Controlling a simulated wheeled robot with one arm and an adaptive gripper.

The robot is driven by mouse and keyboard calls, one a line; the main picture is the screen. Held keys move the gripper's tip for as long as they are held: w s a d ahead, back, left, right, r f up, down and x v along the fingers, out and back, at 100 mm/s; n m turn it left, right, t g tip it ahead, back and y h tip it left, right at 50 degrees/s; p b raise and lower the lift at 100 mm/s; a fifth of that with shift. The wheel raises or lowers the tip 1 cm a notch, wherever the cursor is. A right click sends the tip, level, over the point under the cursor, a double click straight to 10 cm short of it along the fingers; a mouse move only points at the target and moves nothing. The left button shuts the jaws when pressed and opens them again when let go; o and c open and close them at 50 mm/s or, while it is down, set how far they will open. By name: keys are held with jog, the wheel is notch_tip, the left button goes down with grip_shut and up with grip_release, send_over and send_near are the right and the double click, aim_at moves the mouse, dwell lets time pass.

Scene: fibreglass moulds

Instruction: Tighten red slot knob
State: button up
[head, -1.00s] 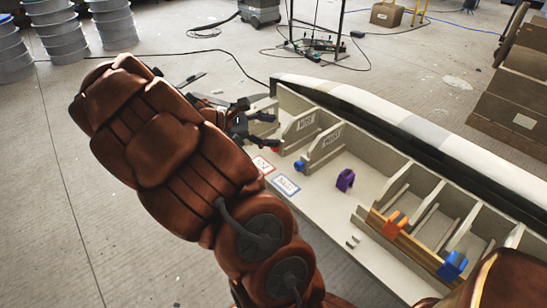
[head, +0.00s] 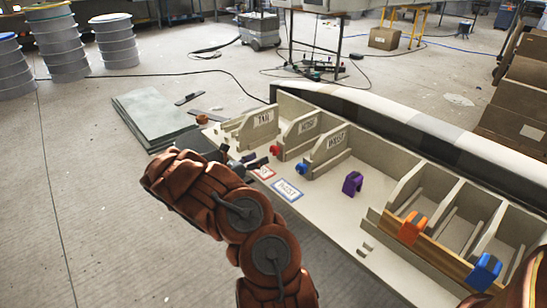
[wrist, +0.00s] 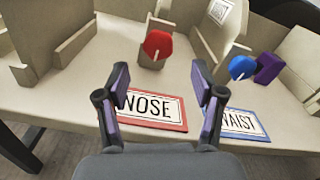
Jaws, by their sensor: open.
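The red knob (head: 274,150) sits at the front end of the slot divider by the middle label of the mould. In the wrist view the red knob (wrist: 157,45) shows its faceted face, ahead of my fingertips and slightly left of centre. The red-bordered NOSE card (wrist: 151,108) lies on the bench, seen between my fingers; it also shows in the head view (head: 262,173). My gripper (wrist: 160,72) is open and empty, with the knob beyond its fingertips and apart from them. In the head view my gripper (head: 252,160) is just left of the knob, partly covered by my arm.
A blue knob (head: 302,168) and a blue-bordered WAIST card (head: 288,190) lie to the right. A purple clamp (head: 352,183), an orange clamp (head: 412,227) and a blue clamp (head: 484,271) are farther right. An orange knob (head: 202,119) is at the left end.

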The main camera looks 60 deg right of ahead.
aim_at(272, 152)
jog(key=shift+b+x, duration=0.9)
jog(key=shift+x, duration=3)
jog(key=shift+w+f, duration=0.1)
jog(key=shift+f, duration=0.05)
jog(key=c, duration=1.2)
